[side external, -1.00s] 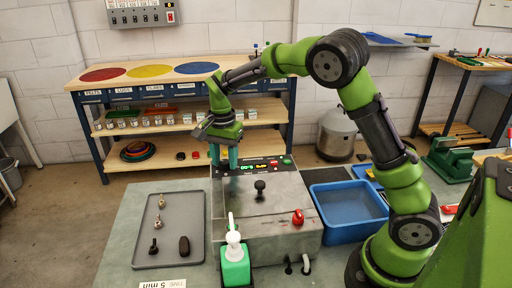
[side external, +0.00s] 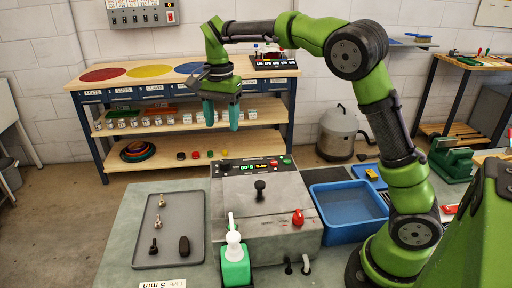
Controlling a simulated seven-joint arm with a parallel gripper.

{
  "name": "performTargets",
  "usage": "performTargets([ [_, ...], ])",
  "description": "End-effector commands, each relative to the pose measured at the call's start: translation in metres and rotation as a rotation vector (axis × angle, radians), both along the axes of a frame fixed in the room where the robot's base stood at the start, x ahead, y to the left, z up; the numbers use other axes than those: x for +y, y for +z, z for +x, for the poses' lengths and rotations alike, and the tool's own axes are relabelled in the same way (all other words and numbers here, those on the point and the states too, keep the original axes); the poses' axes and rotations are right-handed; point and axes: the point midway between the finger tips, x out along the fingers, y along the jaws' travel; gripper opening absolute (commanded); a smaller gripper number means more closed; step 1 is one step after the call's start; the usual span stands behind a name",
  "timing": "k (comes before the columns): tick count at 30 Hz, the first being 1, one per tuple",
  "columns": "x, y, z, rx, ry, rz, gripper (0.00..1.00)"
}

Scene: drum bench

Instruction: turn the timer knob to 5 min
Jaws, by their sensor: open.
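The grey drum machine (side external: 285,220) stands on the bench with a black control panel (side external: 252,173) along its back edge. The panel carries a small lit green-and-yellow display (side external: 248,166). A small dark round shape (side external: 226,168) left of the display may be the timer knob; its setting is too small to read.
A black knob (side external: 260,187) stands on the machine's top, with a red knob (side external: 298,217) at its right. A green bottle (side external: 235,266) stands in front. A grey tray (side external: 169,258) with small parts lies left, and a blue bin (side external: 343,235) right.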

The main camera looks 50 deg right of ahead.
Motion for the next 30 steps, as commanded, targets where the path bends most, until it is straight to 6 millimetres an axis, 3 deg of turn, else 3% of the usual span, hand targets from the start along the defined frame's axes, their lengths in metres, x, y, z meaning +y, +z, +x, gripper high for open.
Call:
performTargets([
  [6,-0.001,0.038,0.001,-0.002,0.000,0.000,0.59],
  [12,0.000,0.050,0.000,0.000,0.000,0.001,0.59],
  [23,-0.002,0.050,0.002,-0.008,0.024,-0.007,0.59],
  [26,-0.006,0.038,0.006,-0.022,0.110,-0.023,0.59],
  [30,-0.005,0.022,-0.012,-0.069,0.303,0.001,0.59],
])
